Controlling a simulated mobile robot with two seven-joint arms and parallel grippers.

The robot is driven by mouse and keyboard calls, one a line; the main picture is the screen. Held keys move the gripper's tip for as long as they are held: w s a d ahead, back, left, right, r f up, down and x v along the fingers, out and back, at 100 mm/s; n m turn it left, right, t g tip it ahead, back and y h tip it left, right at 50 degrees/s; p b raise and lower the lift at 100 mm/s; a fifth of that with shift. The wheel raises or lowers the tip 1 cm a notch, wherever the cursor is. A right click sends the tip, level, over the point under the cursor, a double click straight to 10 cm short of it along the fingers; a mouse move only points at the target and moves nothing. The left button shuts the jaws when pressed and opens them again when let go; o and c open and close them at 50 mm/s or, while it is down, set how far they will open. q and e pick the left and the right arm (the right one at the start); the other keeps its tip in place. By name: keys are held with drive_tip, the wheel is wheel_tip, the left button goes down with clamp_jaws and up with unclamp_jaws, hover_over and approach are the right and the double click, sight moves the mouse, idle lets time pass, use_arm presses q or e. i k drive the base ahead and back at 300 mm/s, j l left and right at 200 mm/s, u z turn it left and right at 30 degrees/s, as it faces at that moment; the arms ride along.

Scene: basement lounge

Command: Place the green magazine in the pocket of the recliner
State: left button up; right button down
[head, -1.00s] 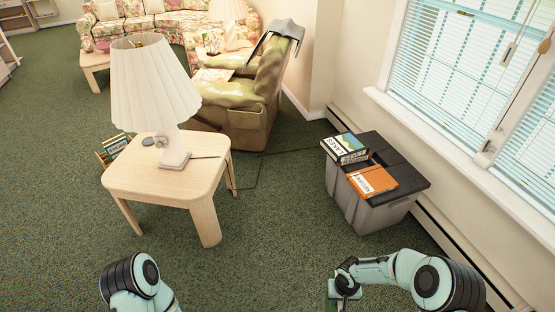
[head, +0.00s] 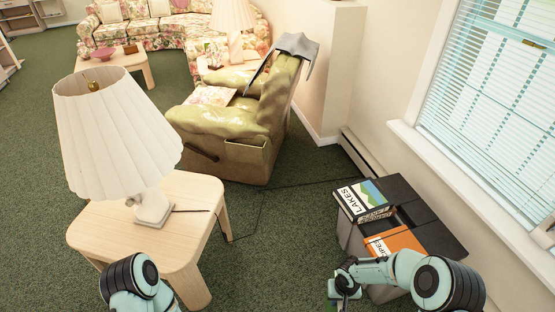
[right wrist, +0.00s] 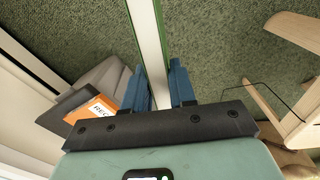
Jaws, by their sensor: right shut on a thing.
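The recliner (head: 245,120) is olive-green and glossy, and stands beyond the table in the head view. Its side pocket (head: 258,155) is on the near side, below the armrest. My right gripper (head: 343,290) is low at the bottom of the head view, well short of the recliner. In the right wrist view, the blue fingers (right wrist: 160,82) are shut on the green magazine (right wrist: 150,40), seen edge-on as a thin pale and green strip. In the head view only a small green bit shows by the gripper. My left arm shows at bottom left, but its gripper is out of frame.
A wooden table (head: 195,190) with a white lamp (head: 115,140) stands at left. A grey bin (head: 430,225) with books on its lid stands at right, beside the wall and window. Green carpet lies open between them, crossed by a thin cord (head: 300,188).

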sight(242, 158)
drive_tip(key=i+l+u, duration=0.1)
drive_tip(key=i+u, duration=0.35)
drive_tip(key=i+l+u, duration=0.2)
drive_tip(key=i+u, duration=0.2)
drive_tip(key=i+l+u, duration=0.3)
drive_tip(key=u, duration=0.15)
drive_tip(key=i+l+u, duration=0.5)
drive_tip(key=l+u, duration=0.15)
drive_tip(key=l, duration=0.2)
drive_tip(key=l+u, duration=0.2)
drive_tip(key=l, duration=0.25)
drive_tip(key=i, duration=0.05)
